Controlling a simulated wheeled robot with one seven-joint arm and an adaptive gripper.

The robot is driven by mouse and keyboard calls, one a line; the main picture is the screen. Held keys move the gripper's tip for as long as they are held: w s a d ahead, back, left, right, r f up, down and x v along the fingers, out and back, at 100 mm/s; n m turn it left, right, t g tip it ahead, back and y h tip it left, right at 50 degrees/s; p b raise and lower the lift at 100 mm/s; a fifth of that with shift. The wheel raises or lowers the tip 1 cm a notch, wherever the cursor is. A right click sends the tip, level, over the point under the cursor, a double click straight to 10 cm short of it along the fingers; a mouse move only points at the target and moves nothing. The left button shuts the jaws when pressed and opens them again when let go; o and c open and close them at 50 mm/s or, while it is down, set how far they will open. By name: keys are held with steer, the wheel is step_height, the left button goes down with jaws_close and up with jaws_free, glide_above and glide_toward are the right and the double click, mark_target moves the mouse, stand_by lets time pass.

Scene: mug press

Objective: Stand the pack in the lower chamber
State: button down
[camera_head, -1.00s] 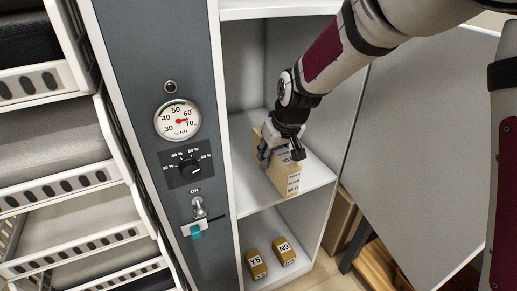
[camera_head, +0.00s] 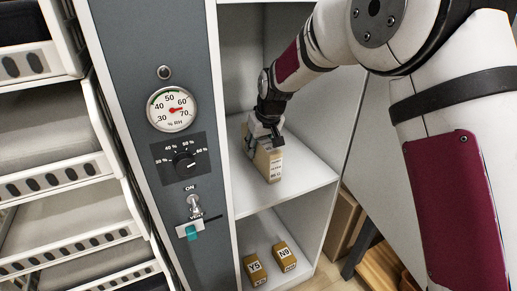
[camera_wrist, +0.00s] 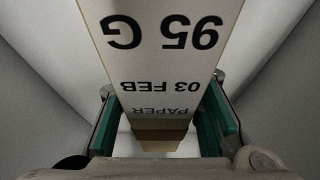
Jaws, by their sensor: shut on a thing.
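My gripper (camera_head: 265,132) is shut on the upper part of the pack from above. In the wrist view the pack's label (camera_wrist: 160,45) reads "95 G", "03 FEB" and "PAPER", upside down, between the green-lined fingers of my gripper (camera_wrist: 163,115). The compartment below (camera_head: 300,235) holds two small tan boxes, Y5 (camera_head: 256,272) and N9 (camera_head: 284,257).
Left of the compartments is a grey panel with a humidity gauge (camera_head: 171,109), a dial (camera_head: 184,161) and an ON switch (camera_head: 195,207). White racks (camera_head: 60,190) stand further left. The shelf is bare right of the pack.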

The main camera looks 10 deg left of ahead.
mark_target(263, 139)
steer(key=shift+r, duration=0.1)
steer(key=c, duration=1.1)
jaws_free()
steer(key=shift+r, duration=0.3)
steer(key=p+v, duration=0.2)
steer(key=v, duration=0.5)
steer(key=shift+s+d+p, duration=0.1)
steer(key=shift+s+p, duration=0.1)
steer(key=shift+p, duration=0.1)
